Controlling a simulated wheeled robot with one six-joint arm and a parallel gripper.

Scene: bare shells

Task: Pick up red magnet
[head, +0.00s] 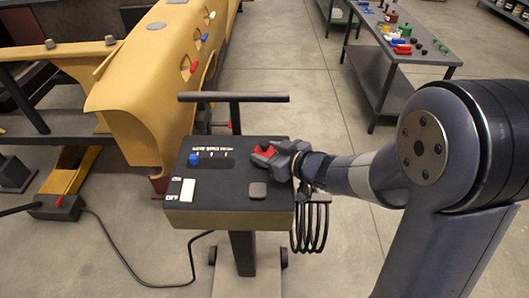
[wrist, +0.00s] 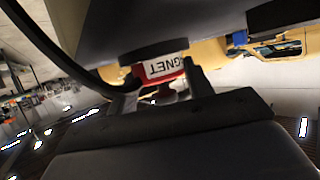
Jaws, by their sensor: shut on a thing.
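The red magnet (head: 262,151) is at the top right of the dark control box, in the head view. My gripper (head: 276,156) reaches in from the right and is shut on it. In the wrist view the magnet (wrist: 164,74) shows as a red piece with a white label reading "GNET", between the fingers of my gripper (wrist: 165,88). A dark round part touches its labelled end. Part of the magnet is hidden by the fingers, and I cannot tell whether it is clear of the box.
The control box (head: 222,190) has a blue slider knob (head: 194,159) and a white switch (head: 187,190). A bar (head: 233,97) stands behind it, and a coiled cable (head: 310,228) hangs at its right. A yellow shell (head: 150,75) is at left; a grey table (head: 425,50) is behind.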

